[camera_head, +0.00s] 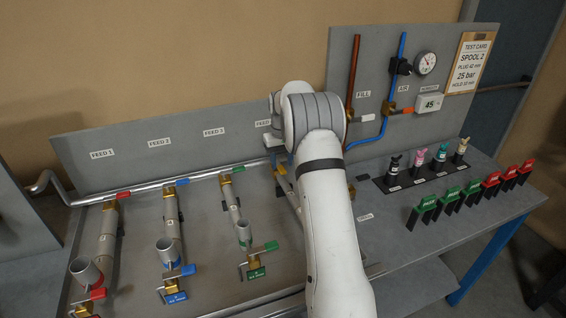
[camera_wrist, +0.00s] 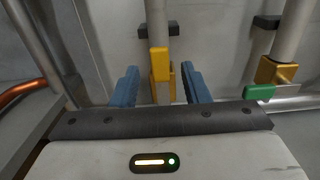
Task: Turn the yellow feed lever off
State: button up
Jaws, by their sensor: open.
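The yellow feed lever (camera_wrist: 159,62) shows in the wrist view, upright in the picture, in front of a brass valve body (camera_wrist: 172,84) on a grey pipe. My gripper (camera_wrist: 162,74) is open, with one blue finger on each side of the lever. Gaps show between the lever and both fingers, so nothing is held. In the head view my arm covers the yellow lever and most of my gripper.
In the head view, red (camera_head: 123,195), blue (camera_head: 182,182) and green (camera_head: 239,169) feed levers sit along the silver pipe. The green lever (camera_wrist: 259,92) is right of my gripper in the wrist view. A copper pipe (camera_wrist: 22,90) is at left.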

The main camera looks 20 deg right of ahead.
jog(key=shift+f, duration=0.8)
jog(key=shift+c, duration=0.5)
grip_shut()
jog(key=shift+d, duration=0.15)
